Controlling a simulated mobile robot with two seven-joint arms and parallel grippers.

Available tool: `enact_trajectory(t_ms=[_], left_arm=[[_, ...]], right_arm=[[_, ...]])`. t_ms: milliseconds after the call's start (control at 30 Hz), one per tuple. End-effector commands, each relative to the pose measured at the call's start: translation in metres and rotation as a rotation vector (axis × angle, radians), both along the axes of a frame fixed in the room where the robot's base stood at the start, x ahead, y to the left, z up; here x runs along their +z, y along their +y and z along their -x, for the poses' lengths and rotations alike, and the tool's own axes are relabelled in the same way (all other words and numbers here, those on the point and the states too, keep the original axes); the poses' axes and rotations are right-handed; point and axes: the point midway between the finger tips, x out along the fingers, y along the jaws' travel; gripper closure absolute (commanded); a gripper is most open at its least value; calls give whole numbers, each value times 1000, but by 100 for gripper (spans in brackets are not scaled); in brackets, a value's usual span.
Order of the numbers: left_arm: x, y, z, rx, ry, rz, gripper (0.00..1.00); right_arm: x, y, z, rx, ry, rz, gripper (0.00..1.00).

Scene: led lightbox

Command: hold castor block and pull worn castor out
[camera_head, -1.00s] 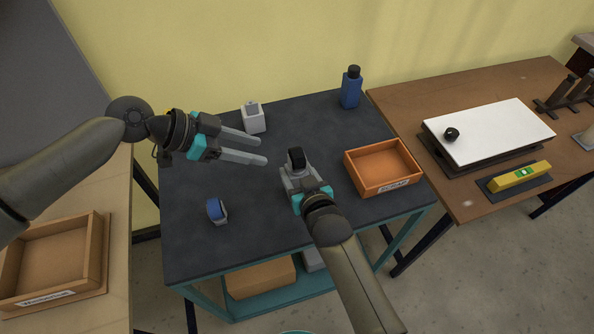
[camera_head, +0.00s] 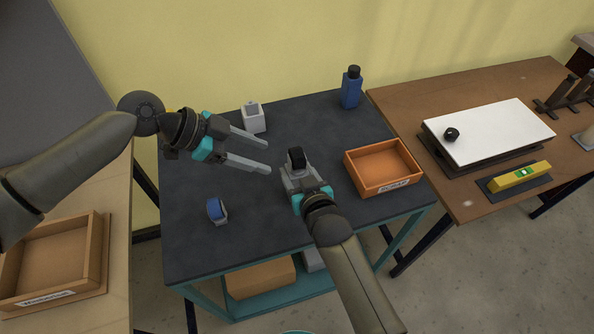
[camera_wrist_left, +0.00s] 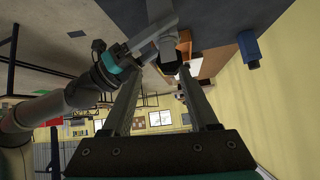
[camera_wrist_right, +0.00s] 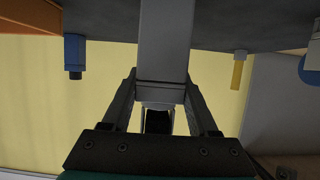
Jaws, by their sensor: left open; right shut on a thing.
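The grey castor block (camera_head: 291,182) stands on the dark bench top with the worn black castor (camera_head: 296,157) upright in its top. My right gripper (camera_head: 300,183) is shut on the block; its fingers also show on either side of the block in the right wrist view (camera_wrist_right: 160,88). The dark castor shows below the block there (camera_wrist_right: 158,122). My left gripper (camera_head: 267,157) is open and empty, its fingertips pointing toward the castor from the left, with a gap between. In the left wrist view (camera_wrist_left: 160,73) its fingers are spread apart.
A blue-wheeled castor (camera_head: 216,210) lies at front left. A pale block (camera_head: 253,119) and a blue bottle (camera_head: 351,90) stand at the back. An orange tray (camera_head: 354,177) is right of the block. A wooden tray (camera_head: 98,262) sits on the left table.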

Motion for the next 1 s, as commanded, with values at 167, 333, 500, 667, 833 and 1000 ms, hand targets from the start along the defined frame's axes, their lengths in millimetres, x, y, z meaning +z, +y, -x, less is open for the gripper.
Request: enact_trajectory(t_ms=[167, 333, 500, 667, 833, 1000], left_arm=[[-10, -20, 9, -319, -112, -122, 40], [-17, -34, 20, -678, -218, -237, 40], [-11, -50, 17, -1067, -321, -381, 40], [5, -64, -5, -1237, -367, -577, 40], [22, -75, -25, -1281, -397, -740, 40], [28, -78, -34, -1291, -407, -812, 40]], right_arm=[[-1, 0, 1, 1, 3, 1, 100], [-1, 0, 1, 1, 3, 1, 100], [-1, 0, 1, 1, 3, 1, 100], [-1, 0, 1, 1, 3, 1, 100], [-1, 0, 1, 1, 4, 1, 100], [-1, 0, 1, 1, 4, 1, 100]])
